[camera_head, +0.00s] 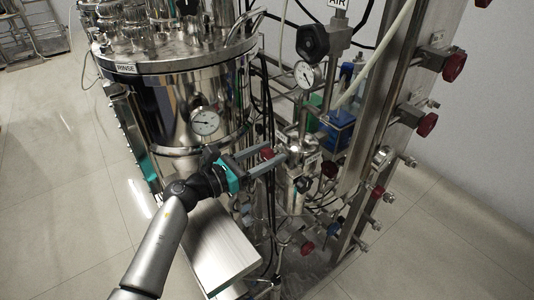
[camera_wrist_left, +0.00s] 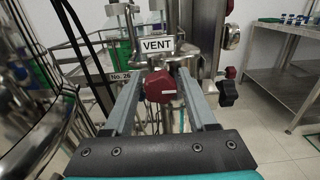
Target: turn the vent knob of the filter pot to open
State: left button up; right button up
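The vent knob is a dark red, faceted knob (camera_head: 267,153) on the front of the small steel filter pot (camera_head: 296,190). In the left wrist view the red knob (camera_wrist_left: 159,87) sits centred below a white VENT label (camera_wrist_left: 157,45). My left gripper (camera_head: 278,150) is open, its two grey fingers reaching to either side of the knob. In the left wrist view its fingertips (camera_wrist_left: 161,73) flank the knob with narrow gaps; firm contact does not show. The fingers partly hide the knob in the head view. My right gripper is not in view.
A large steel vessel (camera_head: 165,100) with a gauge stands left of the pot. A black knob (camera_head: 313,41) and a pressure gauge (camera_head: 306,74) rise above it. A steel frame with several red valve knobs (camera_head: 427,124) stands right.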

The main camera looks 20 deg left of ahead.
pick_arm(q)
grip_shut()
jog(key=shift+n, duration=0.3)
jog(key=n+p, duration=0.2)
jog(key=n, duration=0.2)
jog(key=shift+a, duration=0.1)
jog(key=n+p, duration=0.3)
jog(key=n, duration=0.3)
jog(key=shift+w+n, duration=0.1)
jog(key=shift+n, duration=0.3)
jog(key=n+p, duration=0.2)
jog(key=n, duration=0.3)
jog(key=shift+a+f, duration=0.1)
jog(key=n+p, duration=0.2)
jog(key=n, duration=0.3)
jog(key=shift+f+n, duration=0.15)
jog(key=shift+n, duration=0.15)
